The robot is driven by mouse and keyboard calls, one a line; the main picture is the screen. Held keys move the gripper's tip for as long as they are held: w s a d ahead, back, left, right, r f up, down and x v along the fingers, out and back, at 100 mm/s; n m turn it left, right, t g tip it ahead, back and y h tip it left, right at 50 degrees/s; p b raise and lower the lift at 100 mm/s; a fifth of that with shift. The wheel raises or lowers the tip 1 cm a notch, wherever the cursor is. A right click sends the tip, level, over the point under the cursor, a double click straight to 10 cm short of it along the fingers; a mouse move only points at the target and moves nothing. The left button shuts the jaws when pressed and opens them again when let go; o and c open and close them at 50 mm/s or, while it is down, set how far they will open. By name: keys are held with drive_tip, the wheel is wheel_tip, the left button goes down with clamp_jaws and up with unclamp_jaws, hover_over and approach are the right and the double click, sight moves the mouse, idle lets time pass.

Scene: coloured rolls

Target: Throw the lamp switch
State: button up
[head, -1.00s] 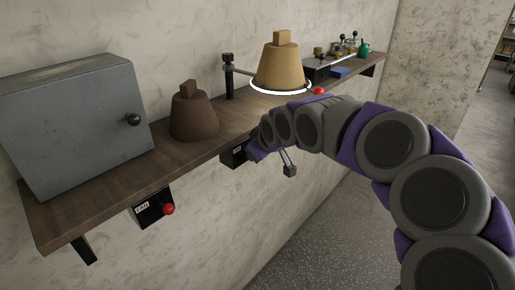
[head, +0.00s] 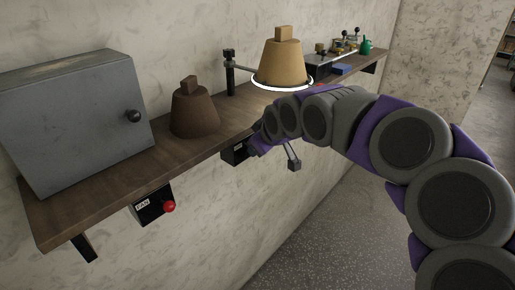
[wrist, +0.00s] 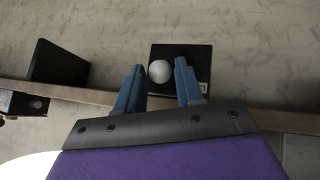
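In the wrist view, a black switch box (wrist: 196,62) with a white ball knob (wrist: 159,71) is on the wall ahead. My gripper (wrist: 158,65) is open, with one blue finger on each side of the knob. I cannot tell whether the fingers touch it. In the head view, my arm hides my fingertips and partly covers a black switch box (head: 234,153) under the shelf; its label is too small to read. Another box labelled FAN (head: 143,206), with a red knob (head: 169,206), hangs nearer.
The wooden shelf (head: 110,180) runs along the wall above the boxes. It bears a grey cabinet (head: 70,125), a brown weight-like object (head: 194,110) and a tan one (head: 282,65) on a glowing white ring. Small items stand at the far end. The floor (head: 310,230) is clear.

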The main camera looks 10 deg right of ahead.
drive_tip(key=b+v, duration=0.1)
drive_tip(key=v, duration=1.4)
drive_tip(key=shift+d, duration=0.1)
drive_tip(key=s+f+m+g+b, duration=0.2)
drive_tip(key=s+f+b, duration=0.4)
drive_tip(key=s+f, duration=0.4)
drive_tip(key=s+a+f+m+g+h+b, duration=0.1)
drive_tip(key=s+f+g+b, duration=0.3)
drive_tip(key=s+f, duration=0.7)
drive_tip(key=s+a+f+m+g+b, duration=0.1)
drive_tip(key=s+f+m+g+b, duration=0.2)
drive_tip(key=s+f+b, duration=0.6)
wheel_tip(320, 180, down, 15)
drive_tip(key=shift+s+a+r+m+g+h, duration=0.2)
drive_tip(key=shift+s+m+g+h, duration=0.3)
drive_tip(key=shift+s, duration=0.5)
